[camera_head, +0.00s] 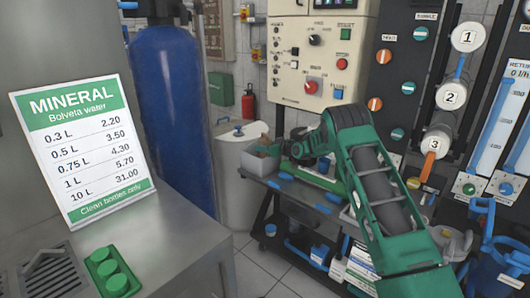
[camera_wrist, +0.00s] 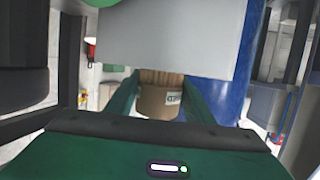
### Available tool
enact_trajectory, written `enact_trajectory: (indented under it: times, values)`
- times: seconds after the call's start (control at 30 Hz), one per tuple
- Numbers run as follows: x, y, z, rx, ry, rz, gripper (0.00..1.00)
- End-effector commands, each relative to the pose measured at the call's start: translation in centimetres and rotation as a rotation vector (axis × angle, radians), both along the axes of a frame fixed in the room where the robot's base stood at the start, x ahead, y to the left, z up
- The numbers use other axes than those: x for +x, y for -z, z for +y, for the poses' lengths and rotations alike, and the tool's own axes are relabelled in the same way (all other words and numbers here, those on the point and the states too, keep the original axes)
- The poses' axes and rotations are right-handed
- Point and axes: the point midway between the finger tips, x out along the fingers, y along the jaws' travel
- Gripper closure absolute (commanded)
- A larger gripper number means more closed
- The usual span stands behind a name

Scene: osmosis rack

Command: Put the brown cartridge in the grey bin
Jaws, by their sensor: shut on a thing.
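My gripper (camera_wrist: 163,95) is shut on the brown cartridge (camera_wrist: 158,99), which sits between its two green fingers in the wrist view. A grey tub (camera_head: 455,243) stands at the lower right, partly hidden by my arm. I cannot tell for sure whether it is the grey bin.
The dark trolley (camera_head: 290,193) carries blue and green parts. A white tank (camera_head: 238,180) and a tall blue vessel (camera_head: 170,100) stand left of it. A steel counter (camera_head: 165,235) with a price sign (camera_head: 85,150) is in the left foreground. Panels and gauges fill the back wall.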

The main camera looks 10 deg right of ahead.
Motion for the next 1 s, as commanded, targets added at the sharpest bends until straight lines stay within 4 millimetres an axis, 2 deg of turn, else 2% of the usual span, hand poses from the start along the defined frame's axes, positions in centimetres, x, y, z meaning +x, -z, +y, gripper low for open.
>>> enact_trajectory:
  times: [0.1, 0.93, 0.97, 1.0]
  values:
    - [0.0, 1.3, 0.1, 0.000, -0.001, -0.001, 0.82]
    - [0.0, 2.8, 0.0, 0.000, 0.001, 0.002, 0.82]
    - [-0.1, 2.9, -0.1, -0.001, 0.001, 0.004, 0.45]
    - [-0.1, 2.9, -0.1, 0.000, 0.002, 0.004, 0.35]
